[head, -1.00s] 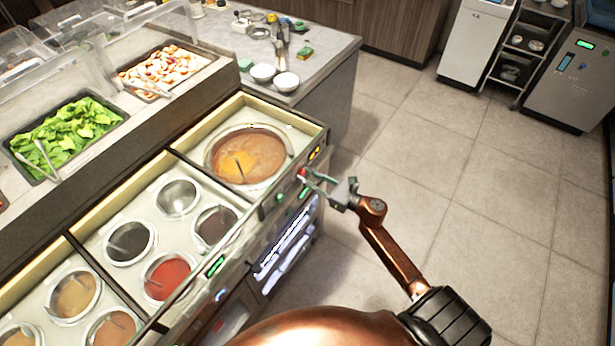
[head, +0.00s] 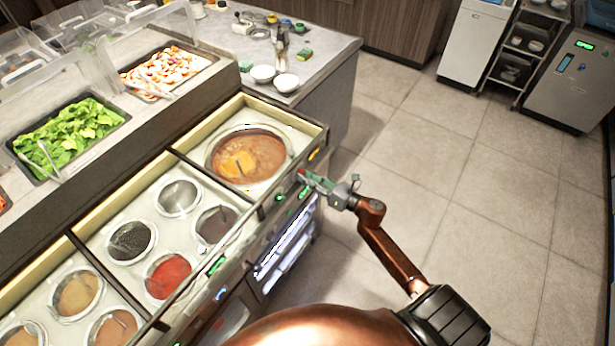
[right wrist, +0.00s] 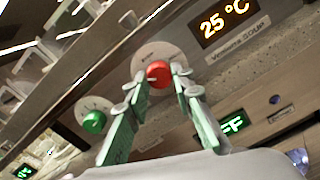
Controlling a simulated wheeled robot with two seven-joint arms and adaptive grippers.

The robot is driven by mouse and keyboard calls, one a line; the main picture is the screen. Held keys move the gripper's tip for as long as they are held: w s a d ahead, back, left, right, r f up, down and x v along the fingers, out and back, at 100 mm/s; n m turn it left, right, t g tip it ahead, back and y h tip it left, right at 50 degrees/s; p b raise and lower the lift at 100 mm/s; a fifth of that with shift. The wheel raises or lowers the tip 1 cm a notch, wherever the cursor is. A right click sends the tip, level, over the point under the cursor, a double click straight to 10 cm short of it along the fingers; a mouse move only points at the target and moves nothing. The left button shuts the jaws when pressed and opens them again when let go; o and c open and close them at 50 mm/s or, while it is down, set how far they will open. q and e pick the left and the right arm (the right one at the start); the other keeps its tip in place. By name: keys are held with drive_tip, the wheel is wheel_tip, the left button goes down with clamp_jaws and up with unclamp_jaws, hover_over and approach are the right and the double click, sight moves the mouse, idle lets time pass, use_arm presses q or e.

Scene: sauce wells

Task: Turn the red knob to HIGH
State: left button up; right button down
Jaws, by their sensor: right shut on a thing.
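The red knob (right wrist: 159,74) sits on a round pale dial plate on the slanted front panel, below an orange "25 °C" display (right wrist: 225,22). The dial's lettering is too small to read. My right gripper (right wrist: 157,80) has its green-padded fingers on both sides of the knob, shut on it. In the head view the red knob (head: 301,174) is a small red spot at the counter's front edge, partly covered by my right gripper (head: 311,180). My left gripper is in neither view.
A green knob (right wrist: 94,121) is close beside the red one. A green display (right wrist: 233,124) is partly hidden by a finger. The soup well (head: 248,156) and smaller sauce wells lie behind the panel. The floor on the right is clear.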

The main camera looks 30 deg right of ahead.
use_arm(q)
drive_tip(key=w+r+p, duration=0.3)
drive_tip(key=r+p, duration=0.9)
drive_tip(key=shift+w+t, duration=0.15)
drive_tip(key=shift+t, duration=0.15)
use_arm(e)
drive_tip(key=m, duration=2.7)
drive_tip(key=shift+r, duration=0.1)
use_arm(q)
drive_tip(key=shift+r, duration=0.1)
use_arm(e)
drive_tip(key=shift+m, duration=0.4)
drive_tip(key=c, duration=1.7)
unclamp_jaws()
drive_tip(key=shift+o, duration=0.2)
